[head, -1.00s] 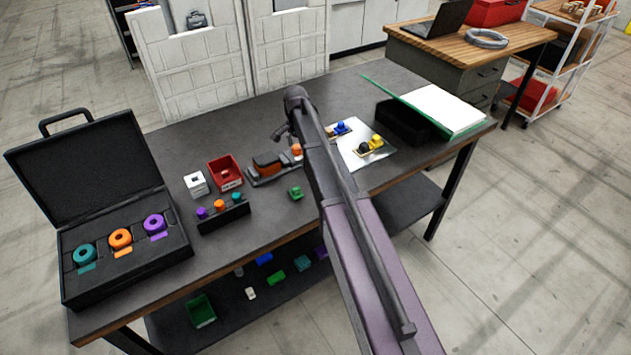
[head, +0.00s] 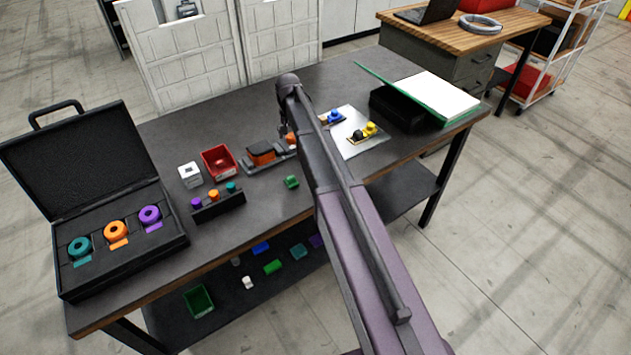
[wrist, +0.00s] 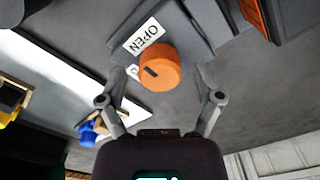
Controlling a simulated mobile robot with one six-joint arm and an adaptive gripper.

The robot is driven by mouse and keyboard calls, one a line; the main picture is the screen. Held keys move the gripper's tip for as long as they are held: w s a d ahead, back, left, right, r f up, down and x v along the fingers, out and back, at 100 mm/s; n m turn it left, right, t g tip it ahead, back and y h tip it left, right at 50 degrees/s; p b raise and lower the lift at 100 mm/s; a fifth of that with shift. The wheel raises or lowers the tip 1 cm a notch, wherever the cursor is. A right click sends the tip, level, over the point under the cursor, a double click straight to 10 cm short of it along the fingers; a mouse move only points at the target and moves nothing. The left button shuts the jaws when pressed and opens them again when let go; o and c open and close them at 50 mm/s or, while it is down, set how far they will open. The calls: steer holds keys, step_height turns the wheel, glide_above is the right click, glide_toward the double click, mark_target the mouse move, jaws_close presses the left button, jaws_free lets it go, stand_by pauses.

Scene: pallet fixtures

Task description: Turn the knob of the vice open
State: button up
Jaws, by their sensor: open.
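The vice (head: 250,166) is a grey fixture with an orange block, on the dark workbench left of my arm in the head view. Its orange round knob (head: 291,140) is partly hidden by my arm there. In the wrist view the knob (wrist: 160,68) has a dark mark on its face, and a white "OPEN" label (wrist: 144,36) lies beside it. My gripper (wrist: 161,74) is open, its fingertips on either side of the knob with gaps showing. I cannot tell their exact height relative to it. In the head view my arm hides most of the gripper.
Left of the vice are a red bin (head: 219,163), a white block (head: 190,175) and a black knob stand (head: 218,206). A small green piece (head: 291,182) lies in front. A pale plate (head: 372,148) with blue and yellow parts is close on the right.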

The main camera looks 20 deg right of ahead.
mark_target(290, 135)
steer(key=n, duration=1)
steer(key=shift+a+n, duration=0.15)
steer(key=shift+n, duration=0.25)
step_height(290, 135, up, 14)
steer(key=p, duration=1.4)
steer(key=s+f+m+b, duration=0.3)
steer(key=s, duration=1.1)
steer(key=s+f+m+b, duration=0.3)
steer(key=s, duration=1.2)
steer(key=shift+s+m, duration=0.2)
steer(key=shift+m, duration=0.1)
stand_by(0.5)
